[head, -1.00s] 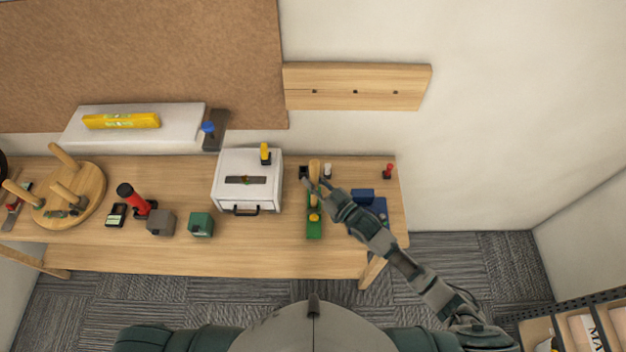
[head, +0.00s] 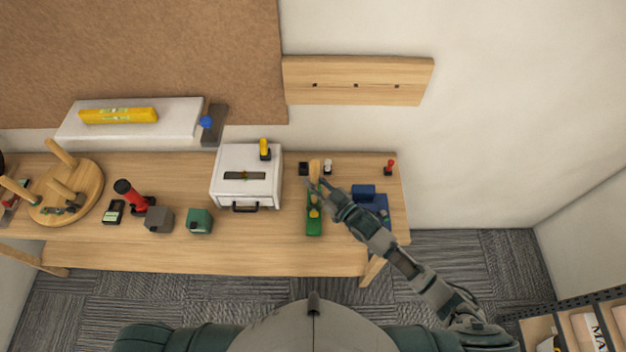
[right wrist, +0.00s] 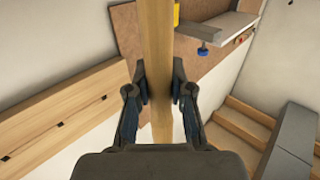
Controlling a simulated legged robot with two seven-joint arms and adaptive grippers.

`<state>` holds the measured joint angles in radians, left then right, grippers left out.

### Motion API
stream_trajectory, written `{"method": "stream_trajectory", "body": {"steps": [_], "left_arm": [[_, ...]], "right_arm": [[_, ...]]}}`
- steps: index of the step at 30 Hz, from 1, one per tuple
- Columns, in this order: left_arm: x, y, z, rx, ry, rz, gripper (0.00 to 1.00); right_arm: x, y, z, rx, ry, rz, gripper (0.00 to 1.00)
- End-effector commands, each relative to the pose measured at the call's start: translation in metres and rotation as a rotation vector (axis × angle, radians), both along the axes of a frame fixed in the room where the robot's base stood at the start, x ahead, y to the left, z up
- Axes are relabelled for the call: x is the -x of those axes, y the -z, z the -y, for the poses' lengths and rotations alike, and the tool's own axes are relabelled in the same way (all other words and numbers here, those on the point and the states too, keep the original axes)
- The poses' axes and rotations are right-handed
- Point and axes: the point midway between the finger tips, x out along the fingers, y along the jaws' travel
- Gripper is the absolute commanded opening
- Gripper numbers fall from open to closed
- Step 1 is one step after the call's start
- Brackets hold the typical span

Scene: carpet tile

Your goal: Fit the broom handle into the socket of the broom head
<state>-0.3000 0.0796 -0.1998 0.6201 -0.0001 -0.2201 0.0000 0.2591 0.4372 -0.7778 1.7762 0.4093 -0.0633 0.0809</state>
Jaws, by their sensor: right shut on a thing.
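The broom handle (head: 315,167) is a pale wooden stick, seen nearly end-on in the head view over the right part of the bench. My right gripper (head: 317,186) is shut on it. In the right wrist view the handle (right wrist: 158,60) runs upright between the two fingers of the gripper (right wrist: 160,92). The green broom head (head: 314,227) lies on the bench just below the gripper in the picture, with a yellow part at its upper end. Whether the handle's lower end is in the socket or above it cannot be told. My left gripper does not show.
A white drawer box (head: 246,178) stands left of the broom head. A blue object (head: 364,192) lies close to the right, partly behind my arm. A dark block (head: 303,168) and a small red item (head: 390,167) stand at the back. The bench front (head: 262,255) is clear.

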Motion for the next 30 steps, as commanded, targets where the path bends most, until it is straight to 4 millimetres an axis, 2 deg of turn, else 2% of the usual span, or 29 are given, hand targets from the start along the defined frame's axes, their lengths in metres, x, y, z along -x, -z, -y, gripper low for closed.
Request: {"method": "stream_trajectory", "body": {"steps": [1, 2, 5, 6, 17, 30], "left_arm": [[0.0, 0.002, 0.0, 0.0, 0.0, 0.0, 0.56], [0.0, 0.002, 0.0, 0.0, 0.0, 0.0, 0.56], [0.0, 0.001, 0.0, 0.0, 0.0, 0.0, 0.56], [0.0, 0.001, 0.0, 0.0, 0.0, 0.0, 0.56], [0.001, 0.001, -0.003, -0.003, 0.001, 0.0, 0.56], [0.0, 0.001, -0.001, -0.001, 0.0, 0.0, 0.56]], "right_arm": [[0.0, 0.002, 0.0, -0.001, 0.0, 0.001, 0.0], [0.0, 0.002, 0.0, -0.001, 0.0, 0.001, 0.23], [0.0, 0.001, 0.0, -0.001, 0.0, 0.001, 0.48], [0.0, 0.001, 0.0, -0.001, 0.0, 0.001, 0.5], [0.005, 0.002, 0.005, 0.0, 0.001, -0.001, 0.5], [0.067, 0.005, 0.068, 0.002, 0.0, -0.004, 0.5]]}}
